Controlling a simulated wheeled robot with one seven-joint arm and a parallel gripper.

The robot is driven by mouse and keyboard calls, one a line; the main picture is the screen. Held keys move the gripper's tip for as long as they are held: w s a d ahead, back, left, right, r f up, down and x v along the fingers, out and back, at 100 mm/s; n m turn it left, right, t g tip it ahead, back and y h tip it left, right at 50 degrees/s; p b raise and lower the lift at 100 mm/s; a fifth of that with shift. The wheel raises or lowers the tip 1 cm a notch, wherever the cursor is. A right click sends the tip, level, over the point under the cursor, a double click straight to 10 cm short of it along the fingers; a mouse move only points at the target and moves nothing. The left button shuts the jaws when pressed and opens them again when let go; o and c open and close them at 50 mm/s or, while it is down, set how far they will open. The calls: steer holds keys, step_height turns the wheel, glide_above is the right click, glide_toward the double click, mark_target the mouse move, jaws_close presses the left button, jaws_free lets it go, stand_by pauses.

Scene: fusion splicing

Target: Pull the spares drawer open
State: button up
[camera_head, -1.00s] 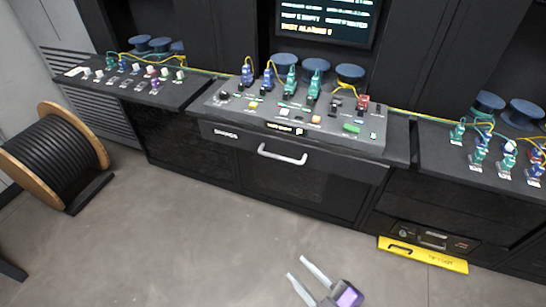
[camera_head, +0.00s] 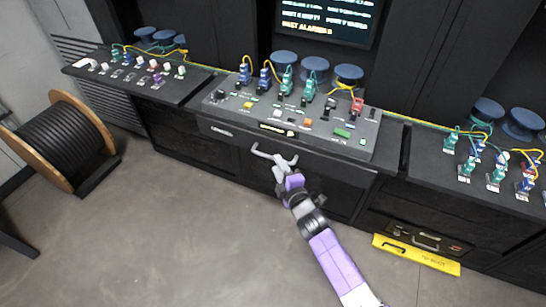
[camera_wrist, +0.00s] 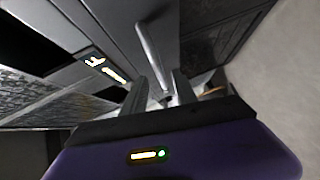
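The spares drawer (camera_head: 225,143) is the dark front under the middle bench, with a small label at its left end. It looks shut, flush with the cabinet. Its pale bar handle (camera_head: 260,153) is partly hidden behind my gripper (camera_head: 277,163), which reaches up to it from below. In the wrist view the handle (camera_wrist: 151,50) runs down from the top to between the two fingers of my gripper (camera_wrist: 166,98). The fingers stand apart, with gaps beside the bar. I cannot tell whether they touch it.
The control panel (camera_head: 290,112) with connectors and buttons sits above the drawer. A cable reel (camera_head: 62,140) stands on the floor at left. A yellow-fronted case (camera_head: 417,255) lies low at right. The floor (camera_head: 180,230) before the drawer is clear apart from my arm.

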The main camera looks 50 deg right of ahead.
steer(key=x, duration=0.5)
steer(key=shift+b, duration=0.4)
jaws_close()
stand_by(1.0)
